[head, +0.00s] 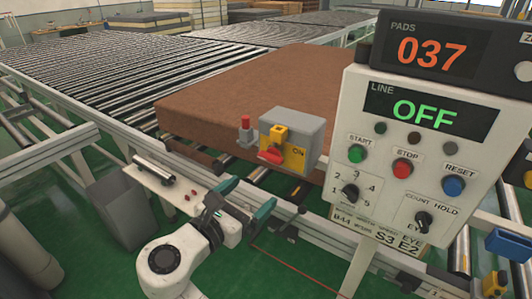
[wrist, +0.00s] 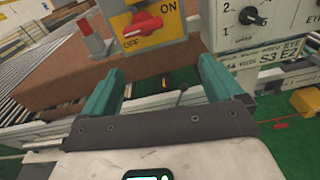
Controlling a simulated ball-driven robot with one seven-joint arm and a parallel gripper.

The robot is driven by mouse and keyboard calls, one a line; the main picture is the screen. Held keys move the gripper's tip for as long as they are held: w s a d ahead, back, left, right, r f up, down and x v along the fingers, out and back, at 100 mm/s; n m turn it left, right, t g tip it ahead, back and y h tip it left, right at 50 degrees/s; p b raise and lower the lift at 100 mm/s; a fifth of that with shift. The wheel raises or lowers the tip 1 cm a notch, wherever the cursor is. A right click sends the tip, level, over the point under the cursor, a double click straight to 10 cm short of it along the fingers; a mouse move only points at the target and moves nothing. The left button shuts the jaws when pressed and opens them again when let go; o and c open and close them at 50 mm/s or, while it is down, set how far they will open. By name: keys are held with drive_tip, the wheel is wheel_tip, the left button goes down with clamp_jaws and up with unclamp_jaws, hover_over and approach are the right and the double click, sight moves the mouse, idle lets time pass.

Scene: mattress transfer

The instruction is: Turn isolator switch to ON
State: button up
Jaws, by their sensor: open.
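The isolator switch is a grey box (head: 305,128) with a yellow face and a red rotary handle (head: 271,155). In the wrist view the red handle (wrist: 143,28) lies slanted between OFF at its lower left and ON at its upper right. Which mark it points to is hard to tell. My gripper (head: 244,197) is open and empty, below and in front of the box. In the wrist view its teal fingers (wrist: 160,70) are spread wide, apart from the handle, which is above and slightly left of the gap between them.
A control panel (head: 415,150) stands right of the switch; its LINE display (head: 428,110) reads OFF. A red-topped post (head: 246,128) is left of the box. A brown mattress (head: 250,90) lies on the roller conveyor (head: 90,65) behind. A grey bin (head: 120,207) stands at left.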

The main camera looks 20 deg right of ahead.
sight(267, 159)
drive_tip(key=shift+n+t, duration=0.3)
drive_tip(key=shift+n, duration=0.3)
drive_tip(key=w+d+r, duration=0.1)
drive_tip(key=w+d, duration=0.1)
drive_tip(key=w+d+p, duration=0.1)
drive_tip(key=w+d, duration=0.1)
drive_tip(key=w+d+r+p, duration=0.1)
drive_tip(key=w+d, duration=0.1)
drive_tip(key=w, duration=0.1)
drive_tip(key=shift+d+r, duration=0.3)
drive_tip(key=c, duration=1)
